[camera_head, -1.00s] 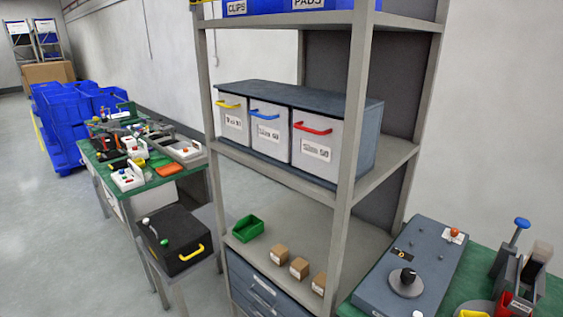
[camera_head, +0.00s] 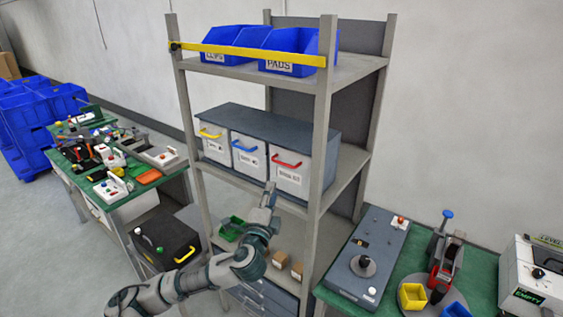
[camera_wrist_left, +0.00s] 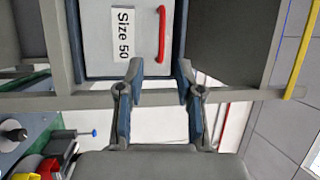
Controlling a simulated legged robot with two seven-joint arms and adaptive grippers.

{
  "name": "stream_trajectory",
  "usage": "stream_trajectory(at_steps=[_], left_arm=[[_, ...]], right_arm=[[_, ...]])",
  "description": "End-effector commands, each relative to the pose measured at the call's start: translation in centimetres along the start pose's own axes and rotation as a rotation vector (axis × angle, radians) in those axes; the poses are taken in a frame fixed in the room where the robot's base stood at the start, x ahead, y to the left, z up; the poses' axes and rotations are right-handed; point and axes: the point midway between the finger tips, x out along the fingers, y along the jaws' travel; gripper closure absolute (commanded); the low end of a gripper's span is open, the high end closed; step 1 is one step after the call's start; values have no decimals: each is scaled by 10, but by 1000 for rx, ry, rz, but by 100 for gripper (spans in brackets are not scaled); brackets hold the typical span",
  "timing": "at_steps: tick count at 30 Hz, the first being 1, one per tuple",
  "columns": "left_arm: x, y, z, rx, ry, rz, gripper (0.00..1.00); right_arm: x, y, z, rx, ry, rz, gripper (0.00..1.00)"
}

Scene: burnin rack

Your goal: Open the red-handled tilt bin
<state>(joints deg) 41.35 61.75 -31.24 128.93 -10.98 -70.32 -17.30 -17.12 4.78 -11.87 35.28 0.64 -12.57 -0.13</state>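The red-handled tilt bin (camera_head: 291,182) is the rightmost of three pale-fronted bins in the dark cabinet on the rack's middle shelf. Its front looks closed, flush with its neighbours. Its red handle (camera_head: 286,163) is near the top of the front. My left gripper (camera_head: 270,190) is in front of the rack, just below and left of the handle in the head view. In the left wrist view, the gripper (camera_wrist_left: 157,78) is open and empty, its fingers pointing at the bin front (camera_wrist_left: 98,45), marked "Size 50"; the red handle (camera_wrist_left: 162,34) lies beyond the fingertips, apart from them. My right gripper is not in view.
Yellow- (camera_head: 210,133) and blue-handled (camera_head: 244,147) bins stand beside it. Rack posts (camera_head: 322,120) flank the shelf, and a yellow bar (camera_head: 250,54) crosses above. A green bin (camera_head: 230,228) and small boxes (camera_head: 280,260) sit below. A green bench (camera_head: 395,300) stands right.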

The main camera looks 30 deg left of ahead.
Motion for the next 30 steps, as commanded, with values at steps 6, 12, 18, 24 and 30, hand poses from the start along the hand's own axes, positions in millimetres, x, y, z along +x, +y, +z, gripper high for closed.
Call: stream_trajectory(at_steps=[6,12,18,24,30], left_arm=[[54,-4,1,-3,-2,-1,64],[99,-3,2,-4,-1,0,64],[126,-2,2,-4,1,-1,64],[134,-1,1,-2,2,-1,64],[134,-1,0,-2,2,-1,64]], right_arm=[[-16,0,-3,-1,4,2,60],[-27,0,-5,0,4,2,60],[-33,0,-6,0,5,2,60],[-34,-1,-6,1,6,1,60],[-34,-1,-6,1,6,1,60]])
